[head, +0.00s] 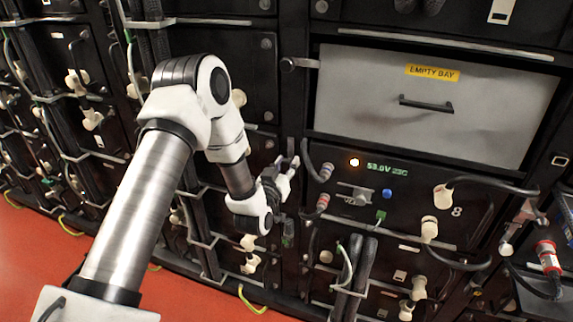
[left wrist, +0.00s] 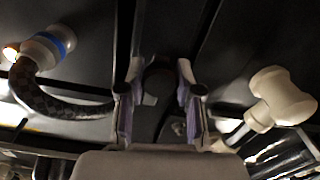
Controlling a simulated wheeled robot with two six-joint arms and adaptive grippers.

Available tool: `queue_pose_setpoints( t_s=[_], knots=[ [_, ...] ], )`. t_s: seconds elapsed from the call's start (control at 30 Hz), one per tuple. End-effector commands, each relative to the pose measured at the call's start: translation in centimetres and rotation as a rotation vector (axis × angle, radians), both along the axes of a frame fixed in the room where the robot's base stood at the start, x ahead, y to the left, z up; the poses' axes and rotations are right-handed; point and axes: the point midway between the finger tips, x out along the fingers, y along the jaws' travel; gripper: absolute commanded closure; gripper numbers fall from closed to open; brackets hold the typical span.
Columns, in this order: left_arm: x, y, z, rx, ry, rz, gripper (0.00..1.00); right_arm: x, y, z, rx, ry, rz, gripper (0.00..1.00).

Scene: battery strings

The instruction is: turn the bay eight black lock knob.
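Bay eight (head: 455,232) is the dark module below the empty bay, with a white "8", a lit amber lamp and a green readout. My left gripper (head: 287,166) is at its upper left edge. In the left wrist view the gripper (left wrist: 158,95) has its two purple-padded fingers apart, one on each side of a round black knob (left wrist: 160,76). Small gaps seem to show beside the knob; I cannot tell whether either finger touches it. In the head view the gripper hides the knob. My right gripper is not in view.
A blue-ringed plug with a braided cable (left wrist: 68,106) and a cream connector (left wrist: 275,100) flank the fingers. The empty bay's grey panel (head: 420,125) is above. Cable plugs (head: 325,172) and a blue button (head: 387,194) are right of the gripper.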

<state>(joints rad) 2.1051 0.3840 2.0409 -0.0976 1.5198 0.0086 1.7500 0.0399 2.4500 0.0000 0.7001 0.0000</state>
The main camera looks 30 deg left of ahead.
Motion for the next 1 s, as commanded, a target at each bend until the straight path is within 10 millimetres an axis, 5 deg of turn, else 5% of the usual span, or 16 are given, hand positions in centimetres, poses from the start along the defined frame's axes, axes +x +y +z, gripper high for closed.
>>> queue_pose_setpoints(
  t_s=[0.47, 1.0],
  knots=[
    [0.0, 0.0, 0.1, 0.071, 0.016, 0.001, 1.00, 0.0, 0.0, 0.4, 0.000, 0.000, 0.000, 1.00],
    [0.0, -0.1, 0.3, 0.495, 0.117, 0.000, 1.00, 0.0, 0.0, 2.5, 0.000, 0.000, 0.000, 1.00]
  ],
)
